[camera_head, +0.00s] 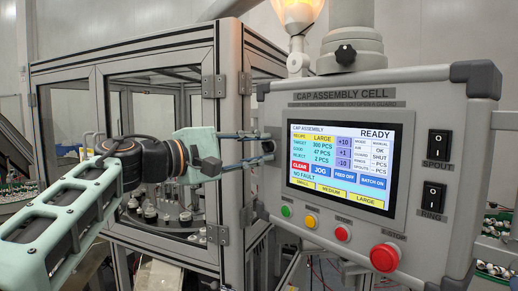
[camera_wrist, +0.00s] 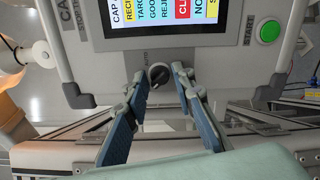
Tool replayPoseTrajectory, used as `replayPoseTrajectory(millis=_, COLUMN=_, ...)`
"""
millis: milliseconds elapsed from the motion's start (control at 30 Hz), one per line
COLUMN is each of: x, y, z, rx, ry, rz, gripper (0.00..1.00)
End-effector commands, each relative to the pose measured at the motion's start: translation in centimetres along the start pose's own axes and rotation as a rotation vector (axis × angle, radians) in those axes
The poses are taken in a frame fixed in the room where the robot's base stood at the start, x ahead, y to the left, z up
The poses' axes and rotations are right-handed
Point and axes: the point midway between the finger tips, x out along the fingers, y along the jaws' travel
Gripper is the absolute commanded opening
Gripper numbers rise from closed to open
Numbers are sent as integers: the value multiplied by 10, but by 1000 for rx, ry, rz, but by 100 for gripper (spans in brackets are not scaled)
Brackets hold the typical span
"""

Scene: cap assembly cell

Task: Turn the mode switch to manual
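The mode switch is a black rotary knob (camera_wrist: 158,74) on the grey panel face, beside the screen. A small label, seemingly AUTO, is by it; the knob's exact setting is hard to tell. In the head view the knob (camera_head: 267,147) is partly hidden by my fingertips at the panel's left. My gripper (camera_wrist: 165,90) is open, with its two blue-grey fingers spread and the knob between and just beyond their tips. I cannot tell whether either finger touches it. My gripper (camera_head: 262,150) reaches the panel from the left. The touchscreen (camera_head: 340,165) shows READY, and its small mode line seems to read MANUAL.
Green, yellow and red buttons (camera_head: 342,234) and a large red stop button (camera_head: 384,257) line the panel's lower edge. A glazed machine enclosure (camera_head: 160,60) stands behind my arm.

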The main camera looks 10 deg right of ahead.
Motion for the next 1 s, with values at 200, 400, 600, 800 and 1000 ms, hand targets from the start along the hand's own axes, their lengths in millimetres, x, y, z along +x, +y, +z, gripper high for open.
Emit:
replayPoseTrajectory(millis=200, x=0, y=0, z=0, rx=1, ry=0, rz=0, gripper=35)
replayPoseTrajectory(millis=400, x=-3, y=0, z=0, rx=1, ry=1, rz=1, gripper=35)
replayPoseTrajectory(millis=600, x=-32, y=1, z=-1, rx=1, ry=4, rz=3, gripper=35)
replayPoseTrajectory(millis=800, x=-76, y=1, z=-1, rx=2, ry=4, rz=2, gripper=35)
replayPoseTrajectory(millis=1000, x=-108, y=1, z=-1, rx=2, ry=2, rz=3, gripper=35)
